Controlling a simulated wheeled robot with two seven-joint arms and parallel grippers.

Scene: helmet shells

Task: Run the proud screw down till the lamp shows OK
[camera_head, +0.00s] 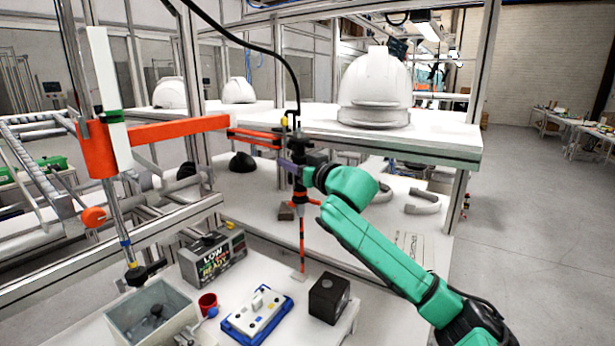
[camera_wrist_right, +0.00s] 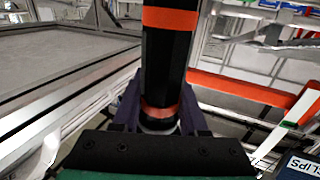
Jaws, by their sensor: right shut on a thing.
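My right gripper (camera_head: 299,176) is shut on a black power driver (camera_head: 300,200) with orange bands. In the right wrist view the driver (camera_wrist_right: 170,60) stands between the purple fingers of my right gripper (camera_wrist_right: 160,112). The fixture carries a white plate (camera_head: 262,318) with small details; I cannot tell which one is the proud screw. The lamp box (camera_head: 232,262) behind it reads LOW; its lower words are blurred. My left gripper is not in view.
A grey bin (camera_head: 122,321) and a red cup (camera_head: 208,303) are left of the fixture. A black block (camera_head: 329,298) stands right of the bit. An orange tool arm (camera_head: 170,130) spans the left. A shelf (camera_head: 440,147) with a white helmet shell (camera_head: 375,85) is behind.

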